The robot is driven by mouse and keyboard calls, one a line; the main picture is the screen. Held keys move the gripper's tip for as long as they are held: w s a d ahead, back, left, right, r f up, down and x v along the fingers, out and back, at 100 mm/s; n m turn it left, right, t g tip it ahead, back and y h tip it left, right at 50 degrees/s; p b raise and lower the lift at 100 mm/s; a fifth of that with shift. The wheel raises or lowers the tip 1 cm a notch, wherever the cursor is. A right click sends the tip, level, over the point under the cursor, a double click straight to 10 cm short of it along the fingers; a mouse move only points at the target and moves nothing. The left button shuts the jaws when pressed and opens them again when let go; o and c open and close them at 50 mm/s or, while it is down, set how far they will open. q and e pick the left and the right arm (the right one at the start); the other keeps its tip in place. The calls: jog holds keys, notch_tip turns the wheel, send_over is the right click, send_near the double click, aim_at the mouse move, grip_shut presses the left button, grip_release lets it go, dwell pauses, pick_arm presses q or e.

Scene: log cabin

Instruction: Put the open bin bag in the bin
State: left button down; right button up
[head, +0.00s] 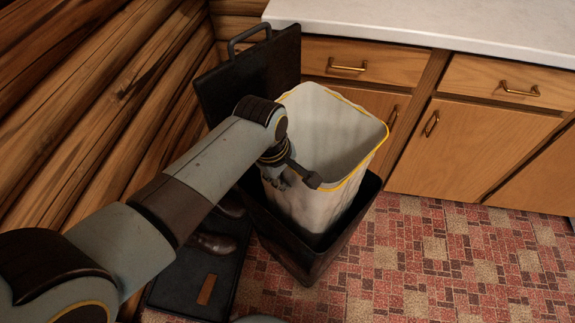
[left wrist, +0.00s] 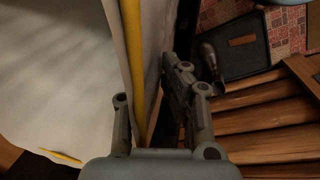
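The open bin bag (head: 332,135) is white with a yellow rim. Its lower part is inside the black bin (head: 318,262), and its upper part stands well above the bin's rim. My left gripper (head: 295,180) is at the bag's left side, near the yellow rim. In the left wrist view the bag (left wrist: 60,75) fills the left, and its rim passes between the fingers of my left gripper (left wrist: 160,85), which look shut on the bag's wall. One fingertip is hidden behind the rim. My right gripper is not in view.
The bin's dark lid (head: 245,75) stands raised behind the bag. A log wall (head: 95,100) is close on the left. Wooden cabinets (head: 470,145) with a white counter (head: 440,22) stand behind. A dark mat (head: 195,280) with shoes lies left of the bin. Tiled floor is clear at right.

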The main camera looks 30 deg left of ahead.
pick_arm(q)
jog(key=b, duration=0.2)
send_over(285, 210)
notch_tip(285, 210, down, 4)
jog(key=shift+s+f, duration=0.1)
jog(key=shift+s, duration=0.05)
jog(key=s+b+x, duration=0.1)
jog(key=b+x, duration=0.2)
jog(key=x, duration=0.1)
jog(key=s+b+x, duration=0.1)
jog(key=b+x, duration=0.3)
jog(key=x, duration=0.1)
jog(key=s+b+x, duration=0.1)
jog(key=b+x, duration=0.2)
jog(key=x, duration=0.2)
jog(key=shift+w+a+f+b, duration=0.15)
jog(key=shift+a+f+b, duration=0.2)
jog(key=shift+a+b, duration=0.05)
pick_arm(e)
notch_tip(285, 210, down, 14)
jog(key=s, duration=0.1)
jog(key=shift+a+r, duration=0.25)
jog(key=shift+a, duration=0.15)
